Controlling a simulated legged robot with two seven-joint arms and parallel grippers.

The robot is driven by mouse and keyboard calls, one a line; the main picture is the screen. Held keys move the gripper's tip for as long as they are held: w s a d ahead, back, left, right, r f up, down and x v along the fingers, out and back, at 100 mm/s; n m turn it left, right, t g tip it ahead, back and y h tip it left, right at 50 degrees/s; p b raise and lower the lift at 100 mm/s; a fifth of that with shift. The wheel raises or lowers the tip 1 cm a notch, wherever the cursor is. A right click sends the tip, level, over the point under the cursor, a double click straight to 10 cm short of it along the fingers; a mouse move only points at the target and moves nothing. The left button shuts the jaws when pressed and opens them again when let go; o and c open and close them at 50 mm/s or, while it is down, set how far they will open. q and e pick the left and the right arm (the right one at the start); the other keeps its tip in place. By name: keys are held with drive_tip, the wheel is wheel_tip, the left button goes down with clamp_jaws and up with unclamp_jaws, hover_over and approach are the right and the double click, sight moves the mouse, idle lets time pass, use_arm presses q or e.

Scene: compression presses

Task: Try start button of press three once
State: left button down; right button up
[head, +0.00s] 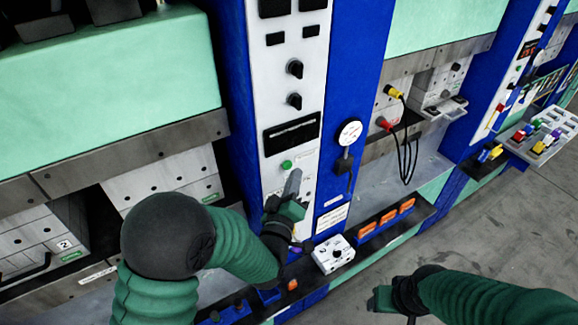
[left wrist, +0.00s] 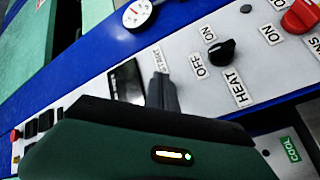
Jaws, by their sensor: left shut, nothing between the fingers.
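A green round button (head: 286,165) sits on the white control panel (head: 275,140) of a blue press column in the head view. My left gripper (head: 294,180) is shut and empty, its tip just below and right of that button. In the left wrist view the closed fingers (left wrist: 162,92) point at the panel beside a START label (left wrist: 161,57). The button is hidden there, and I cannot tell whether the fingertips touch the panel. My right gripper (head: 382,298) hangs low at the right, away from the presses; its opening is unclear. I cannot read a press number on this panel.
Black knobs (head: 295,69) and a dark slot-like display (head: 292,134) are above the button. A gauge (head: 349,132) is on the blue column to the right. A small white box with a dial (head: 333,254) and orange switches (head: 366,231) are below. Grey floor (head: 480,225) is open at right.

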use_arm(q)
drive_tip(key=shift+w+a, duration=0.1)
drive_tip(key=shift+w+a, duration=0.2)
drive_tip(key=shift+w+a+r+b, duration=0.1)
drive_tip(key=shift+w+a+b, duration=0.2)
drive_tip(key=shift+b, duration=0.2)
idle(0.9)
drive_tip(key=shift+d, duration=0.1)
drive_tip(key=shift+s+d+b, duration=0.35)
drive_tip(key=shift+s+d, duration=0.1)
drive_tip(key=shift+s, duration=0.2)
drive_tip(key=shift+s+d, duration=0.1)
